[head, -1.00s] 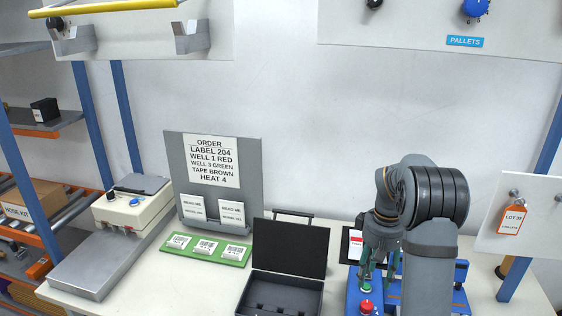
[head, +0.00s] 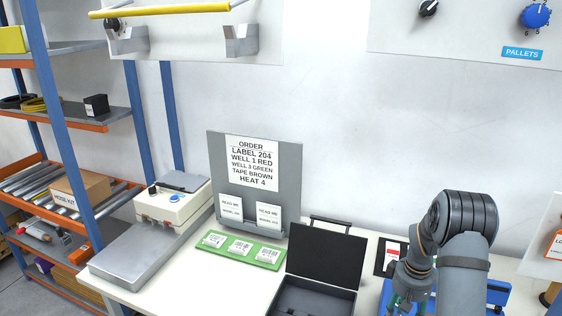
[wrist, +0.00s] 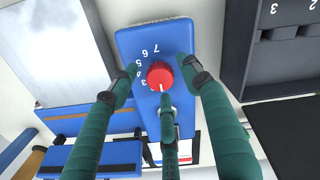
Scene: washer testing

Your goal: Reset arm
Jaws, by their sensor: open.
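My gripper (wrist: 163,88) has three green fingers with dark pads, spread open. In the wrist view they stand around a red knob (wrist: 160,76) on a blue box (wrist: 127,40). Numbers from 3 to 7 curve beside the knob, and its white mark faces down in the picture, toward the single lower finger. I cannot tell whether any finger touches it. In the head view my arm (head: 465,225) reaches down at the lower right, and its fingers are mostly cut off by the bottom edge.
An open black case (head: 325,250) stands left of my arm. Further left are a green label strip (head: 268,255), a grey order board (head: 290,165), and a white device with a metal plate (head: 130,265). A shelf rack (head: 55,110) is at far left.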

